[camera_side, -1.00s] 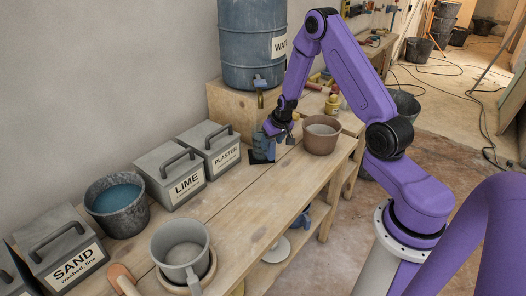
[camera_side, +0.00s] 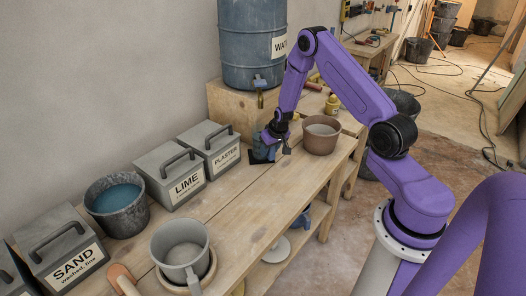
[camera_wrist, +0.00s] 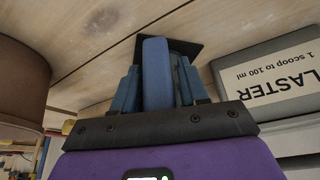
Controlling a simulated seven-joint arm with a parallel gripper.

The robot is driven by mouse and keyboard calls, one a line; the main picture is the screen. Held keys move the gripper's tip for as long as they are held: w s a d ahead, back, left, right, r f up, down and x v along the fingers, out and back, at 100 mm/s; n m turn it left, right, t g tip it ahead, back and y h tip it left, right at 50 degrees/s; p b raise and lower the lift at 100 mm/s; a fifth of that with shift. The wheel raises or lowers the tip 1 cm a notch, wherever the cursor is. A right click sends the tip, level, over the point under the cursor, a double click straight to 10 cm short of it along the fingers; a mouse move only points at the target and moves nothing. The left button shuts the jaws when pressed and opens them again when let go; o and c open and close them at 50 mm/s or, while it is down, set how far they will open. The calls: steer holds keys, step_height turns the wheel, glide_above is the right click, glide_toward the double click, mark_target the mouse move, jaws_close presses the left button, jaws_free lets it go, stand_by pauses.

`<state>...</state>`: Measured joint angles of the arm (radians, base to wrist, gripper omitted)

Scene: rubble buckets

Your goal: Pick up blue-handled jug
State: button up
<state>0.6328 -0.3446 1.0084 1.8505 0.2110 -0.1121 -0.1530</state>
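A blue upright piece, which looks like the jug's handle (camera_wrist: 156,75), stands between the fingers of my gripper (camera_wrist: 160,88) in the wrist view. The fingers are on either side of it, with a narrow gap on the right, so the gripper looks open around it. In the side view my gripper (camera_side: 275,143) points down at the bench beside the plaster box. The blue jug (camera_side: 258,146) there is small and mostly hidden by the gripper.
A brown bucket (camera_side: 320,138) stands close to the right of my gripper. The plaster box (camera_side: 210,148) and lime box (camera_side: 170,175) are to the left. A water barrel (camera_side: 250,45) on a wooden stand is behind. The bench front (camera_side: 245,205) is clear.

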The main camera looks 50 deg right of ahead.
jaws_close()
